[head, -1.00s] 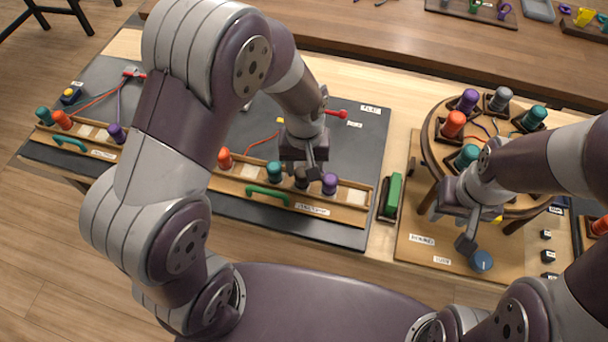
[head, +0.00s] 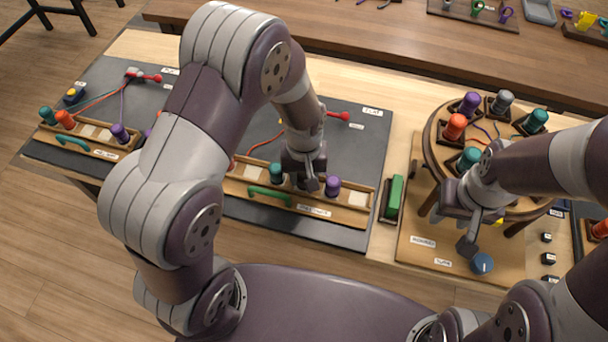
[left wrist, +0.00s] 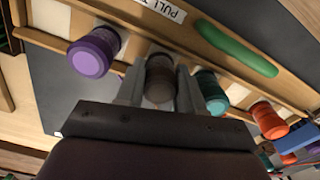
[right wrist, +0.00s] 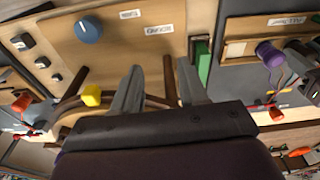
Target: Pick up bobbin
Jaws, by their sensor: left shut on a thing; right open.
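A dark grey-brown bobbin (left wrist: 160,80) stands in the wooden rack (head: 350,207), between the fingers of my left gripper (left wrist: 158,78). The left gripper is shut on it; in the head view this gripper (head: 308,182) hides most of it. A purple bobbin (head: 333,186) stands to its right and a teal bobbin (head: 277,173) to its left in the same rack. In the left wrist view an orange bobbin (left wrist: 268,119) stands past the teal one. My right gripper (head: 468,236) is open and empty, beside the round braiding stand (head: 428,160); its fingers show in the right wrist view (right wrist: 155,90).
The round stand carries several bobbins, including orange (head: 455,127), purple (head: 469,103) and grey (head: 502,102). A blue knob (head: 482,263) sits on the board below my right gripper. A green block (head: 394,196) stands between rack and board. Another rack (head: 100,146) is at the left.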

